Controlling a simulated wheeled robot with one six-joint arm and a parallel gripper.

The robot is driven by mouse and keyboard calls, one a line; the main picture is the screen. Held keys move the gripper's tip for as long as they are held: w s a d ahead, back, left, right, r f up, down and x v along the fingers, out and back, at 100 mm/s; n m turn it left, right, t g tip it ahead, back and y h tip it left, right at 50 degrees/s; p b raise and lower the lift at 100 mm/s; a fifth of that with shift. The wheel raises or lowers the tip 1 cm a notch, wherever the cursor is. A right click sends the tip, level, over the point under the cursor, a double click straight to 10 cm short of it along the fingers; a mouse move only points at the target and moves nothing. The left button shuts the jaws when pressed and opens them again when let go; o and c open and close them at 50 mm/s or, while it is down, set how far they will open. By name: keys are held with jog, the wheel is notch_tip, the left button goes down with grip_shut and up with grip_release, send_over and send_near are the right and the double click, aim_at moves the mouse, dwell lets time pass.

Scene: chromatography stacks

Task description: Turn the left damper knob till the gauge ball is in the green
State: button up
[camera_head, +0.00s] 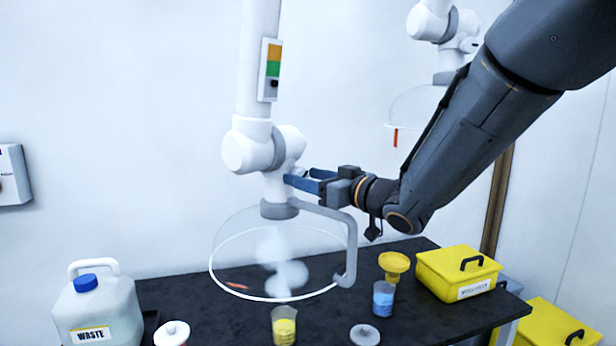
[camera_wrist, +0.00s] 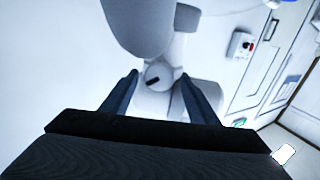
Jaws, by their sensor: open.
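The left extraction arm (camera_head: 262,20) hangs in front of the wall with a clear hood (camera_head: 232,235) below. Its gauge (camera_head: 271,70) has an orange band above a green band; the dark ball (camera_head: 274,84) sits low, below the green. My gripper (camera_head: 298,179) is open at the arm's lower joint, its blue fingers reaching in from the right. In the wrist view, a pale round knob (camera_wrist: 157,84) with a dark mark lies between and beyond my open fingers (camera_wrist: 158,76). In the head view, my fingers largely hide the knob; contact cannot be told.
A grey hooped handle (camera_head: 350,235) hangs just below my gripper. A second extraction arm (camera_head: 430,22) is behind my arm.

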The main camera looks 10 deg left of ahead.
jog(key=c, duration=1)
jog(key=n+b, duration=0.2)
jog(key=b, duration=0.1)
jog(key=shift+f+b, duration=0.2)
jog(key=shift+b, duration=0.15)
jog(key=n+b, duration=0.2)
jog(key=shift+r+n+y+b, duration=0.1)
jog(key=shift+n+y+b, duration=0.2)
jog(key=shift+n+b, duration=0.1)
jog(key=o, duration=1)
jog(key=shift+s, duration=0.1)
